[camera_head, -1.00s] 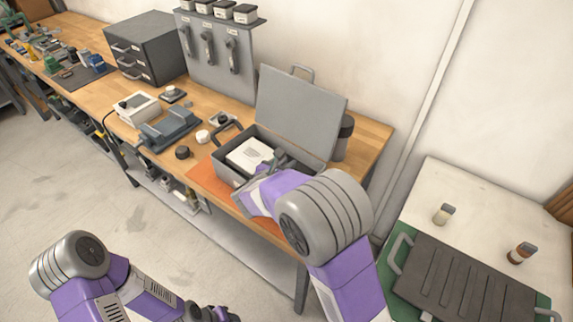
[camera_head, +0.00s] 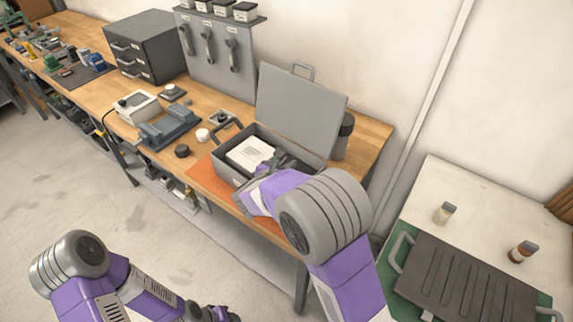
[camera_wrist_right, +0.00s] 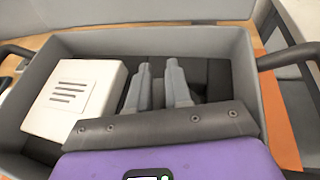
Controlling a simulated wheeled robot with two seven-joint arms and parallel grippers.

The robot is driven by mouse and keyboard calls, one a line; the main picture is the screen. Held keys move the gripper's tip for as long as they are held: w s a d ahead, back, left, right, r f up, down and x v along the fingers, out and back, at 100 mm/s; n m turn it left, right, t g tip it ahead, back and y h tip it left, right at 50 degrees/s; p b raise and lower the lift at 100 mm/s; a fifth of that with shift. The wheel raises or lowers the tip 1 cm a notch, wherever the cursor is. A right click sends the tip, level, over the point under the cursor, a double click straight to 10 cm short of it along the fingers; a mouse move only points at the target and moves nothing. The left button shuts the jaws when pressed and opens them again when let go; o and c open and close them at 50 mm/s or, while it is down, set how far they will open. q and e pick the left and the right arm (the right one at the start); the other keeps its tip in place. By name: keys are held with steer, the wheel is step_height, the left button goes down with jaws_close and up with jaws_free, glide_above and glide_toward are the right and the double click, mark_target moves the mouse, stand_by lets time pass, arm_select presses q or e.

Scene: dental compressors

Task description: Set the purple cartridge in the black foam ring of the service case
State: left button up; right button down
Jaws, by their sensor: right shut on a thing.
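The open grey service case (camera_head: 231,170) stands on the wooden bench with its lid raised; it fills the right wrist view too (camera_wrist_right: 240,75). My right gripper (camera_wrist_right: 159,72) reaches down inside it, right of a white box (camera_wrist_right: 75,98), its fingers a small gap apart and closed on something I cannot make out. In the head view my right gripper (camera_head: 266,168) is partly covered by my own wrist. The purple cartridge cannot be made out, and the black foam ring is not distinguishable in the dark case floor. My left gripper (camera_head: 213,313) is at the bottom edge, partly cut off.
The raised lid (camera_head: 300,105) stands behind the case, with a dark cylinder (camera_head: 343,136) to its right. An orange mat (camera_head: 207,177) lies under the case. A grey cradle (camera_head: 168,128) and small pucks sit to the left. A side table (camera_head: 437,185) stands at right.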

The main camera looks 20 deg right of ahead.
steer(key=shift+f, duration=0.2)
steer(key=c, duration=1.3)
jaws_free()
steer(key=shift+c, duration=0.2)
steer(key=shift+p+v, duration=0.75)
steer(key=shift+v, duration=1.45)
steer(key=shift+p+v, duration=1.4)
steer(key=shift+v, duration=1.95)
steer(key=shift+r, duration=0.1)
